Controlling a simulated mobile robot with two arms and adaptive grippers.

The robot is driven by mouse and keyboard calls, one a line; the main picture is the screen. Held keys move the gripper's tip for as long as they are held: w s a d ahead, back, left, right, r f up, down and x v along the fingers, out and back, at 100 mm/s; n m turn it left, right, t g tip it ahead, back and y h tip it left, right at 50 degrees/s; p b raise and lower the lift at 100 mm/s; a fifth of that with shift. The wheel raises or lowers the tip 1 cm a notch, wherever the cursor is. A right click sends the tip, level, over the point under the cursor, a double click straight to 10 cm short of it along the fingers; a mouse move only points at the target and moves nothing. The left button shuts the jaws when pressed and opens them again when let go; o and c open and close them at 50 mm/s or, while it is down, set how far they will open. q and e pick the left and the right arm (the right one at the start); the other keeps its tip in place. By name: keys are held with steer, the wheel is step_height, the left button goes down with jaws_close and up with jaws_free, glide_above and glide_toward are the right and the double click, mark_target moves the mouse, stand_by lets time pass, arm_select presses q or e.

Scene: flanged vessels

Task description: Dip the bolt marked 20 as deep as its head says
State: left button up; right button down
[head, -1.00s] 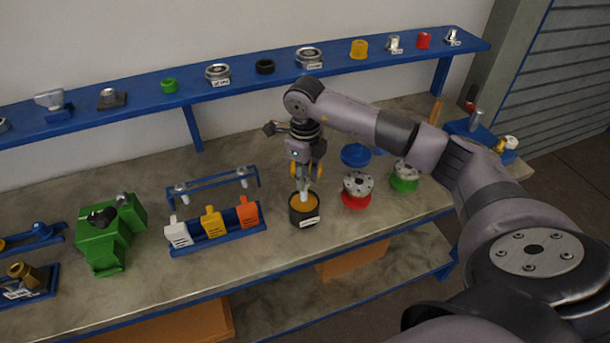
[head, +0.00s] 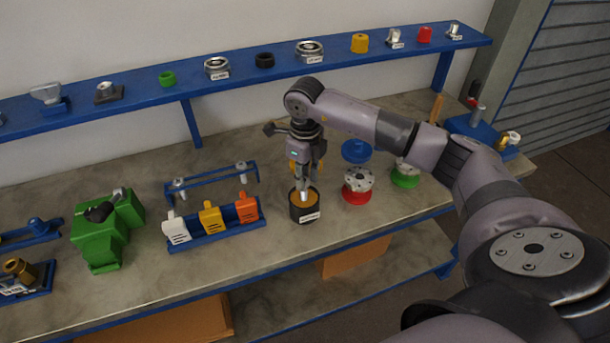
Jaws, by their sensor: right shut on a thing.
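My right gripper (head: 303,178) points down over a black pot (head: 305,212) with an amber filling and a white label. It is shut on a pale bolt (head: 304,195), whose lower end is at or in the filling. The bolt's head and its marking are hidden by the fingers, and the exact depth cannot be told. Two other bolts hang in a blue rack (head: 212,176), one at the left end (head: 179,186) and one at the right end (head: 241,170). Their marks are too small to read. My left gripper is not in view.
White, yellow and orange tagged holders (head: 210,218) stand left of the pot, with a green vise (head: 104,235) beyond. Red (head: 357,186) and green (head: 405,175) flanged vessels stand close on the right. A blue shelf (head: 135,92) with fittings runs behind.

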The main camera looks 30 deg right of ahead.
steer(key=shift+f+b, duration=0.7)
steer(key=shift+f, duration=0.15)
steer(key=shift+r, duration=0.1)
steer(key=shift+r+p, duration=2.75)
steer(key=shift+r, duration=1.65)
